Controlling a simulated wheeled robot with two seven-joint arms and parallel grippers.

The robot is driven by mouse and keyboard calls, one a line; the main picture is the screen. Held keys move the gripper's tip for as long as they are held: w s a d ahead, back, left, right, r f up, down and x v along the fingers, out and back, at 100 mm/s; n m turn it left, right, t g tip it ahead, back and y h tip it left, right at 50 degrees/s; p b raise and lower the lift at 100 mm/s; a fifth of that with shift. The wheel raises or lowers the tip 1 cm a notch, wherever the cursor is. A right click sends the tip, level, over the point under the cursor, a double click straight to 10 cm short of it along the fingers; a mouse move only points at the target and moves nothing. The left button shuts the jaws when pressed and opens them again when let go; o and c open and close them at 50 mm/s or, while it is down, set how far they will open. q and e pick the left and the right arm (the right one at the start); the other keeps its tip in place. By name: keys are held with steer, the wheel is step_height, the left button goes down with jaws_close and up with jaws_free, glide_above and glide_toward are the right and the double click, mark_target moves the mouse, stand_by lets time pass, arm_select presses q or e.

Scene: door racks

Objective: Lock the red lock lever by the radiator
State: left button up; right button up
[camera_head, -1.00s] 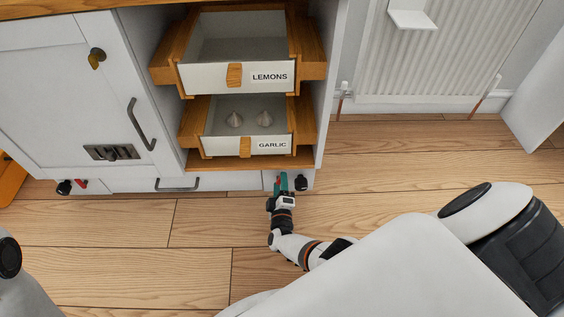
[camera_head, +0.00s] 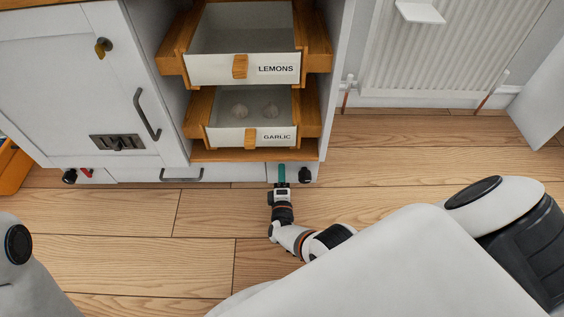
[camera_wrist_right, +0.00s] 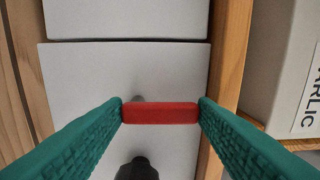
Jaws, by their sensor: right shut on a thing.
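My right gripper (camera_head: 282,172) is low at the cabinet's base, below the open drawers, on the side toward the radiator (camera_head: 440,55). In the right wrist view, its green fingers (camera_wrist_right: 160,112) stand on both sides of a red lock lever (camera_wrist_right: 160,113) and are shut on it. The lever lies crosswise between the fingertips in front of a white panel (camera_wrist_right: 75,90). In the head view the gripper hides this lever. A black knob (camera_head: 305,174) sits just right of the gripper. My left gripper is out of view.
The lemons drawer (camera_head: 222,69) and garlic drawer (camera_head: 224,137) stand open above my right gripper. Another red lever (camera_head: 87,172) and black knob (camera_head: 69,176) are at the cabinet's far left base. The wooden floor (camera_head: 400,160) in front is clear.

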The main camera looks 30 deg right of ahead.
steer(key=o, duration=1)
